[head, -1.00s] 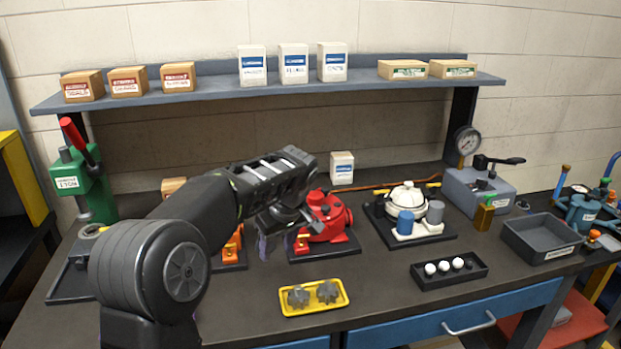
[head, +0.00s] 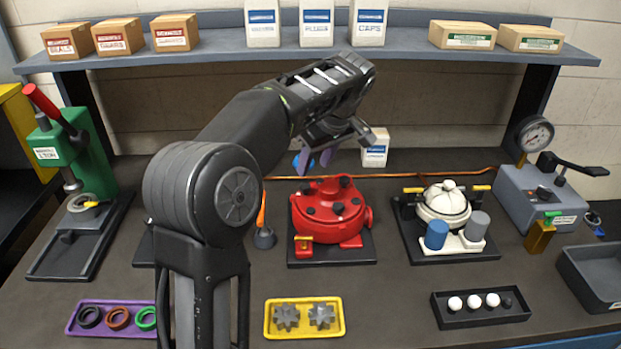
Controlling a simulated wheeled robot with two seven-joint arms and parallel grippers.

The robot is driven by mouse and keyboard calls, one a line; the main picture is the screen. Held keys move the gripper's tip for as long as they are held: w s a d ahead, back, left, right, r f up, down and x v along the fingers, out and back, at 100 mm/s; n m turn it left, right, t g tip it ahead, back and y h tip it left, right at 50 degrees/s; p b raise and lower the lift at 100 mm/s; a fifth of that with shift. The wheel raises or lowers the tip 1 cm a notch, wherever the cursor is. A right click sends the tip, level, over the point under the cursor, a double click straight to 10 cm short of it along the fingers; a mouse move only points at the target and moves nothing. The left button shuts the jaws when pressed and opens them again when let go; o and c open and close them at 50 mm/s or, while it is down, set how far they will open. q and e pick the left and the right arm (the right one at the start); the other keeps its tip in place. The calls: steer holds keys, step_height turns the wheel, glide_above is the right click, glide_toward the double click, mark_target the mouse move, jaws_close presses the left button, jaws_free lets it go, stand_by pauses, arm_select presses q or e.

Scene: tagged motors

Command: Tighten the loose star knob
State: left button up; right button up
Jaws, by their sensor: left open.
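A red motor (head: 331,214) stands on a dark base plate in the middle of the bench. Several dark knobs sit on its top and front; I cannot tell which one is loose. My left gripper (head: 335,163) is open and empty, above and behind the red motor as seen, and apart from it. My left arm crosses the left middle of the view and hides part of the bench. A white motor (head: 445,204) with a blue and a grey cylinder stands on a black base to the right. My right gripper is not in view.
A yellow tray (head: 269,330) with grey gears and a purple tray (head: 76,332) with rings lie in front. A black tray (head: 446,316) holds white balls. A green press (head: 70,153) stands left, a gauge unit (head: 540,195) right. The shelf (head: 410,48) overhangs the back.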

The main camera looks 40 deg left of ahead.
mark_target(306, 186)
arm_select(q)
steer(key=shift+p+x, duration=0.6)
steer(key=shift+x, duration=3.35)
steer(key=shift+w+d, duration=0.1)
jaws_close()
